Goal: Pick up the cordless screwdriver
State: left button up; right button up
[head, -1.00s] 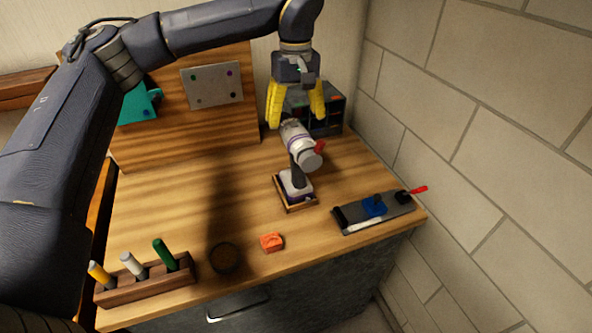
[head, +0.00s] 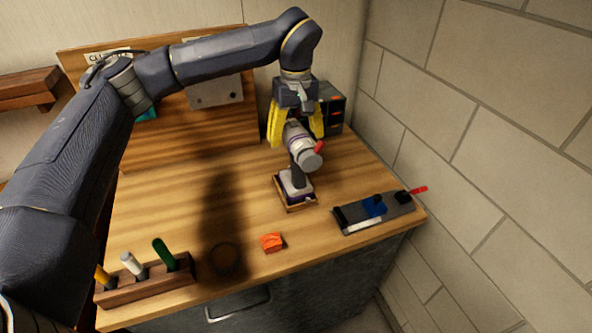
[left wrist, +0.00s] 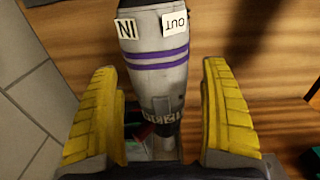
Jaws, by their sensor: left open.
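The cordless screwdriver (head: 300,150) stands upright in its small wooden holder (head: 297,206) on the right half of the workbench. In the left wrist view the screwdriver body (left wrist: 158,60) lies between the fingers, with IN and OUT labels. My left gripper (head: 296,135) is open, pointing down, with its yellow fingers on either side of the upper body. In the left wrist view a gap shows between each finger and the body. My right gripper is not in view.
A dark rack with a red-handled tool (head: 375,212) lies right of the holder. A dark drawer unit (head: 331,108) stands behind the gripper.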

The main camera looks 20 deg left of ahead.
pick_arm(q)
jog(key=shift+f, duration=0.25)
dwell(0.5)
jog(key=c, duration=1.7)
